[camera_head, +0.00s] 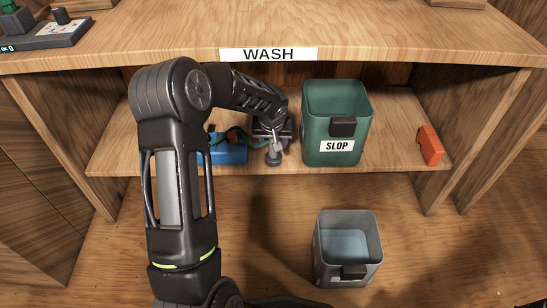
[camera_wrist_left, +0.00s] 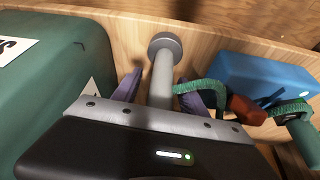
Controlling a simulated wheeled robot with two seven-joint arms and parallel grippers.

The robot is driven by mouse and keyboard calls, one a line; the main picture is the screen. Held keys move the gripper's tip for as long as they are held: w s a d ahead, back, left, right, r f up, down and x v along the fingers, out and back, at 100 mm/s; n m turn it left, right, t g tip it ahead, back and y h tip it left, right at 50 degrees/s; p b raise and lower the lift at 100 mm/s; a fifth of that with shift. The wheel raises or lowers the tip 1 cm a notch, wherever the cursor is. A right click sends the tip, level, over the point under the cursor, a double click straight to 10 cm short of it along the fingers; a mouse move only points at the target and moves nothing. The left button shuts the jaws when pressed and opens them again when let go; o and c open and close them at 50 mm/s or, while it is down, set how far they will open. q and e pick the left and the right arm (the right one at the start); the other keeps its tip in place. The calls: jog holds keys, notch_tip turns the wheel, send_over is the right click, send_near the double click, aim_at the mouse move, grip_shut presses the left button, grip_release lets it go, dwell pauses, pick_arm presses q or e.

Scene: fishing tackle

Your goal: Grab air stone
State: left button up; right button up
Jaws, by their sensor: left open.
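A grey piece with a stem and a round flat end (camera_head: 274,158), which looks like the air stone, is at the front part of the shelf under the WASH sign. It also shows in the left wrist view (camera_wrist_left: 163,46), its stem running back between my jaws. My left gripper (camera_head: 272,138) reaches over it from above. Its two purple fingers, seen in the left wrist view (camera_wrist_left: 163,84), are open, one on each side of the stem. Whether they touch it I cannot tell. My right gripper is out of view.
A blue box (camera_head: 228,154) with green cord lies left of the gripper, close to it. A green SLOP bin (camera_head: 320,151) stands just right. An orange-red block (camera_head: 430,144) lies at the shelf's right end. A grey bin (camera_head: 347,221) stands on the floor below.

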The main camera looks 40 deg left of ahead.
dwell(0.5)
pick_arm(q)
grip_shut()
dwell(0.3)
jog(key=shift+r, duration=0.1)
dwell(0.9)
